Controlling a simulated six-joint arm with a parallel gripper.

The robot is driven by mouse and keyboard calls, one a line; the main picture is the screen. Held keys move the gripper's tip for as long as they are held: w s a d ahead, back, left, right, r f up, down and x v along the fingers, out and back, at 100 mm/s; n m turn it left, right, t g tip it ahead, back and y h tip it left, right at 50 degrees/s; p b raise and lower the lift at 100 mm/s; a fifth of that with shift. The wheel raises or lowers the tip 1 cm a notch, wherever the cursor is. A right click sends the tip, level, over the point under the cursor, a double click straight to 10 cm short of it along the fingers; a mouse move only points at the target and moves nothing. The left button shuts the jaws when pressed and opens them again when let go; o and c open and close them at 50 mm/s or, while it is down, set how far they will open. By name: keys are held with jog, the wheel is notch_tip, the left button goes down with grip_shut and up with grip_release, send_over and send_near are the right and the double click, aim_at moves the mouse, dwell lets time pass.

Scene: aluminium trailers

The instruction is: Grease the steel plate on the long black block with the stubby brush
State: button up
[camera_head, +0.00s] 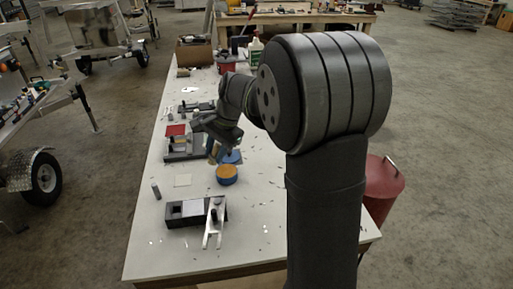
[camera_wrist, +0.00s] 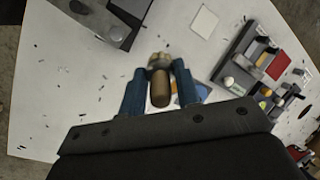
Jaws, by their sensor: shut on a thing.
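The long black block (camera_head: 177,222) lies near the front of the white table, with the pale steel plate (camera_head: 190,208) on its top. In the wrist view part of the block (camera_wrist: 128,8) shows at the top left. My gripper (camera_wrist: 160,78) has blue fingers shut on the stubby brush (camera_wrist: 160,90), which has a brown rounded handle and a pale end. In the head view my gripper (camera_head: 226,152) is above and behind a round blue tin (camera_head: 227,176) with an orange-tan top, farther back than the block. The brush is hard to make out there.
A silver forked piece (camera_head: 213,232) rests at the block's right end. A small grey cylinder (camera_head: 156,191) stands left of it. A pale square (camera_head: 183,180) lies behind. A dark fixture (camera_head: 180,152) with a red part is farther back. Small scraps litter the table.

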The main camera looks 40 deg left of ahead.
jog(key=s+a+r, duration=0.1)
jog(key=s+a, duration=0.2)
jog(key=s, duration=0.5)
jog(key=shift+n+g, duration=0.3)
jog(key=shift+a+f, duration=0.15)
jog(key=shift+f, duration=1.05)
jog(key=shift+a+f, duration=0.1)
jog(key=shift+f, duration=1.05)
